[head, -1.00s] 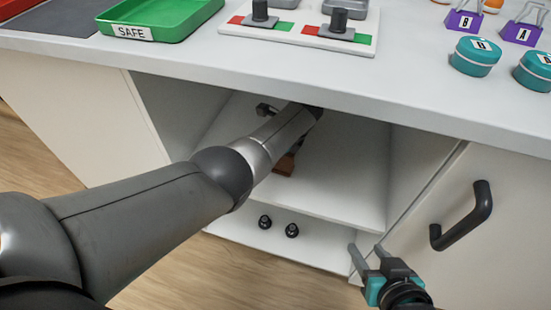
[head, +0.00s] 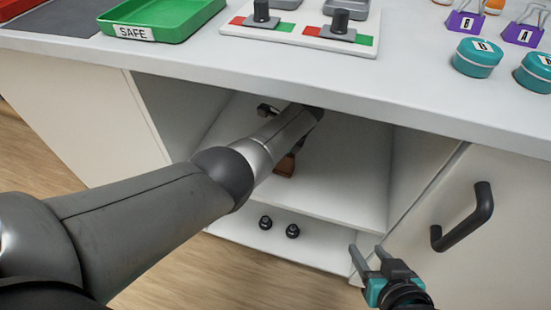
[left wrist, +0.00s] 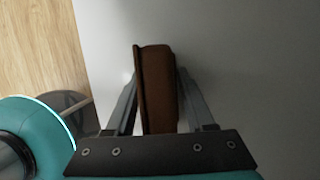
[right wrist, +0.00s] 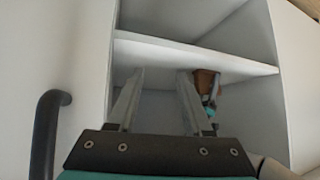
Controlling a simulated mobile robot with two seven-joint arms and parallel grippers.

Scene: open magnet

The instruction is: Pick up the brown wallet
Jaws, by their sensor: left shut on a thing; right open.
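The brown wallet (head: 284,168) is on or just above the shelf inside the open cabinet, partly hidden by my left forearm in the head view. In the left wrist view the wallet (left wrist: 159,88) stands on edge between the two fingers of my left gripper (left wrist: 157,85), which are closed against its sides. In the right wrist view the wallet (right wrist: 205,80) shows at the shelf edge, partly behind a finger. My right gripper (head: 367,250) is open and empty, low in front of the cabinet; its spread fingers (right wrist: 160,75) show in the right wrist view.
The countertop (head: 300,75) overhangs the cabinet, above my left arm. A white shelf (head: 340,185) divides it, with two small dark knobs (head: 279,227) on the floor below. A cabinet door with a black handle (head: 465,215) is at right. A green SAFE tray (head: 165,15) is on top.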

